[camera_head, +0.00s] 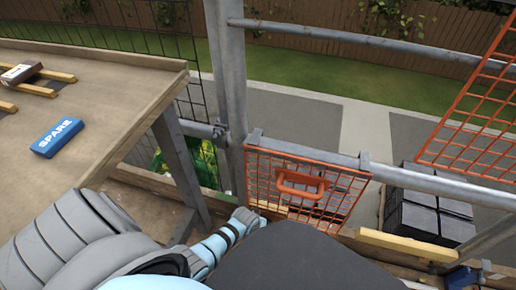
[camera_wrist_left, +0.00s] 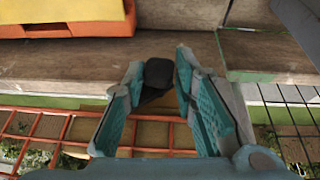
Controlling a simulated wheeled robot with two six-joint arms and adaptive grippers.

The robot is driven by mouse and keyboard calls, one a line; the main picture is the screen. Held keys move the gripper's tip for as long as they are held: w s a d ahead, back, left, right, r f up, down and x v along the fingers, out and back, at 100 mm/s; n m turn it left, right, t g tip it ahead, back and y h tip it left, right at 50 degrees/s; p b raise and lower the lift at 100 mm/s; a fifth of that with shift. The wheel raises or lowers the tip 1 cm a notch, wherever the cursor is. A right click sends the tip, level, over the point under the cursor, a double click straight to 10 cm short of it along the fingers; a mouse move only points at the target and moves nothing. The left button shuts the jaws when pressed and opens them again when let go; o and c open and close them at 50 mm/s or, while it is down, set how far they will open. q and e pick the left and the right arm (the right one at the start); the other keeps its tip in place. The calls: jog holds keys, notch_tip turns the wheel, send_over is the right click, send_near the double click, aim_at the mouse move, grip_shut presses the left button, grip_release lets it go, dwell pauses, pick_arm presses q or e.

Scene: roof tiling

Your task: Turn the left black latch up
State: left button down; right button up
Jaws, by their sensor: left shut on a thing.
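The black latch (camera_wrist_left: 158,74) shows in the left wrist view between the two teal finger pads of my left gripper (camera_wrist_left: 158,92), in front of a wooden board. The left gripper is shut on it. Part of the latch is hidden by the fingers. In the head view my left gripper (camera_head: 246,218) is low beside the left lower corner of the orange mesh gate (camera_head: 342,190); the latch cannot be made out there. My right gripper is not in view.
The gate has an orange handle (camera_head: 302,185) and hangs by a grey rail (camera_head: 310,152). A grey post (camera_head: 232,90) stands close left. A wooden table (camera_head: 110,105) with a blue SPARE block (camera_head: 58,137) is at left. Dark stacked tiles (camera_head: 432,215) lie at right.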

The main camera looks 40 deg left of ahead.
pick_arm(q)
jog(key=shift+h, duration=0.5)
jog(key=shift+a+f+t+h, duration=0.1)
jog(key=shift+a+t+h, duration=0.05)
jog(key=shift+t+h, duration=0.15)
jog(key=h+b, duration=0.1)
jog(key=h, duration=0.1)
jog(key=n+t+h+b, duration=0.1)
jog(key=h, duration=0.1)
jog(key=shift+s+a+t, duration=0.15)
jog(key=shift+a+t, duration=0.05)
jog(key=shift+t, duration=0.1)
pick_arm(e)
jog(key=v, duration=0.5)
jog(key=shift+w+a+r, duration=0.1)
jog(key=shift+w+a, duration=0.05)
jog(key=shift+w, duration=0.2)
pick_arm(q)
jog(key=c, duration=1.4)
grip_release()
jog(key=shift+o, duration=0.2)
